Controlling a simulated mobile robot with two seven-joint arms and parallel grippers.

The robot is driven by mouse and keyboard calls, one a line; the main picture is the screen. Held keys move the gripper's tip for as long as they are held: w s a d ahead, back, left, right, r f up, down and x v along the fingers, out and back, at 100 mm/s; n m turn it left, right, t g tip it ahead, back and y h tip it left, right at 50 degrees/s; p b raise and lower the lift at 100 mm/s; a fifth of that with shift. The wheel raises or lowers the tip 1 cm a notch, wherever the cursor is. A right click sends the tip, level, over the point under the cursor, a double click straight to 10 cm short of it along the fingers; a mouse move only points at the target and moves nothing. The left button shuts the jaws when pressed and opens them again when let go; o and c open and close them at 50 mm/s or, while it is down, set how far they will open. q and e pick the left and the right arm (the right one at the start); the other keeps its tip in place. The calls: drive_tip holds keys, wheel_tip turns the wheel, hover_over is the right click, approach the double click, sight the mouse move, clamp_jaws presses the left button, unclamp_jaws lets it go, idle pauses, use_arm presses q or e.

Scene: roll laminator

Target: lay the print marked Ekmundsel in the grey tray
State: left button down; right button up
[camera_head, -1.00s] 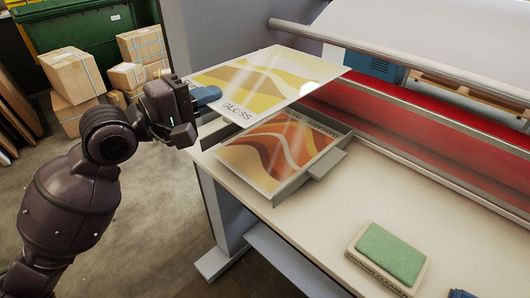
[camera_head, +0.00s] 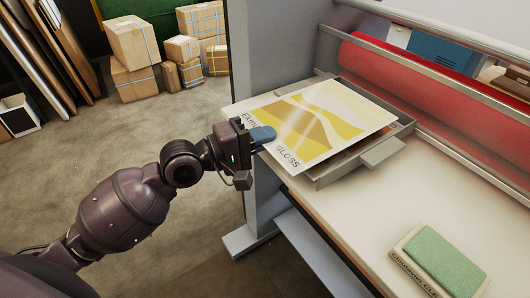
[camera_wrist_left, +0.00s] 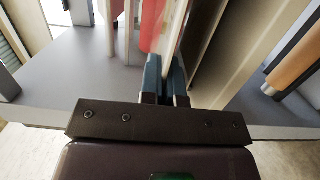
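The yellow wavy print (camera_head: 322,118), marked "EKMU…" and "GLOSS" along its near edge, is held by that edge in my left gripper (camera_head: 262,137). The gripper's blue fingers are shut on it. The print lies roughly flat over the grey tray (camera_head: 403,131) and covers most of it. I cannot tell whether it touches the tray. The orange print inside the tray is almost wholly hidden under it. In the left wrist view the blue fingers (camera_wrist_left: 166,76) are close together around a thin sheet (camera_wrist_left: 176,35). My right gripper is not in view.
A green pad on a lettered block (camera_head: 437,262) sits on the pale table at the lower right. The laminator's red roller (camera_head: 420,75) and metal bars run behind the tray. Cardboard boxes (camera_head: 134,45) stand on the floor at the back left.

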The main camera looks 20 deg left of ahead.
use_arm(q)
wheel_tip(320, 180, down, 4)
drive_tip(key=shift+f+b, duration=0.15)
drive_tip(key=shift+b, duration=0.5)
drive_tip(key=c, duration=1.8)
unclamp_jaws()
drive_tip(key=shift+f, duration=0.1)
drive_tip(key=o, duration=0.4)
drive_tip(key=shift+o, duration=0.2)
